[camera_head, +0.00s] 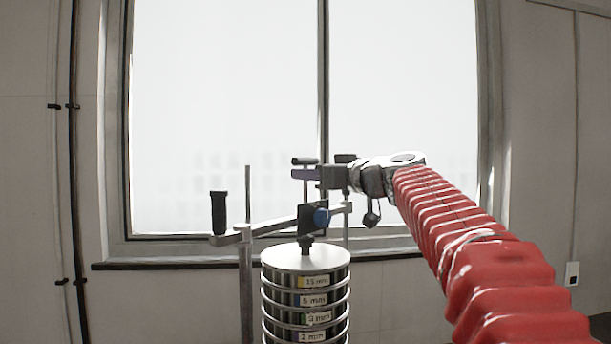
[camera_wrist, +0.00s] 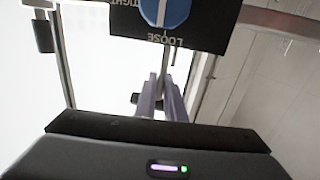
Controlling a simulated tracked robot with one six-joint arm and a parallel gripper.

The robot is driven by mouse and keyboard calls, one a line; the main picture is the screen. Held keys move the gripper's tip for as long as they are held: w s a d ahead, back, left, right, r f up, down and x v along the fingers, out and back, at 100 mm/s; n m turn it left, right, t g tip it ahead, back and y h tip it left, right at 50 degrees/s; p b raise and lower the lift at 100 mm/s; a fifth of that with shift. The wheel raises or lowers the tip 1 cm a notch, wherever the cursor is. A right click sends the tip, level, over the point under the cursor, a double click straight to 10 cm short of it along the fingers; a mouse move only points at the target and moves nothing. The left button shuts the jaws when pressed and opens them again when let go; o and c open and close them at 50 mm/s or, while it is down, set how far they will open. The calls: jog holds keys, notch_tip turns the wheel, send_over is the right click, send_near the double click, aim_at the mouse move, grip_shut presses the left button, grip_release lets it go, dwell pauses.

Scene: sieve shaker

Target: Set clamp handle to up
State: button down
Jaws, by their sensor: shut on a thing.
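A sieve stack (camera_head: 305,258) stands under a metal crossbar (camera_head: 268,227). A dark plate with a blue knob (camera_head: 321,216) sits on the bar above the stack. The plate also shows in the wrist view (camera_wrist: 205,35), with upside-down lettering that reads LOOSE beside the blue dial (camera_wrist: 166,10). My gripper (camera_head: 304,174), with purple fingers, is just above the plate.
A black upright grip (camera_head: 218,212) stands at the crossbar's left end and also shows in the wrist view (camera_wrist: 43,36). Thin vertical rods rise beside the stack. A bright window (camera_head: 225,90) is behind, with a sill (camera_head: 180,263). The space left of the gripper is free.

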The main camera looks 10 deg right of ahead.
aim_at(308, 159)
jog(key=shift+r, duration=1.75)
jog(key=c, duration=1.8)
grip_release()
jog(key=shift+c, duration=0.2)
jog(key=shift+f, duration=0.1)
jog(key=v, duration=1.4)
jog(key=shift+m, duration=0.3)
